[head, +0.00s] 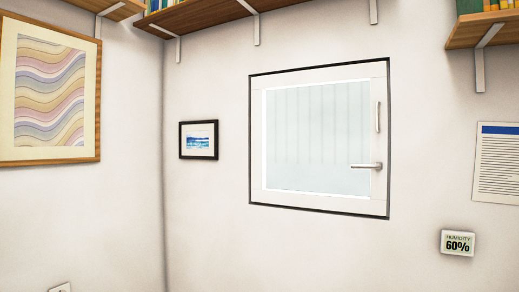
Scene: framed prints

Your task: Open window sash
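The window sash (256,150) has a white square frame and sits in the wall to the right of the middle of the head view. It looks closed, flush inside a dark surround. Its pane (318,135) shows pale vertical boards behind it. A metal lever handle (367,165) is on the right side of the sash, with its lever pointing left, about level. Above it on the same side is a slim vertical pull bar (378,117). Neither of my grippers shows in the head view.
Wooden shelves with brackets run above, one at top left (205,18) and one at top right (490,27). A wavy print (50,90) and a small framed seascape (199,140) hang left. A notice (497,163) and a humidity display (457,243) are right. The wall around the window is clear.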

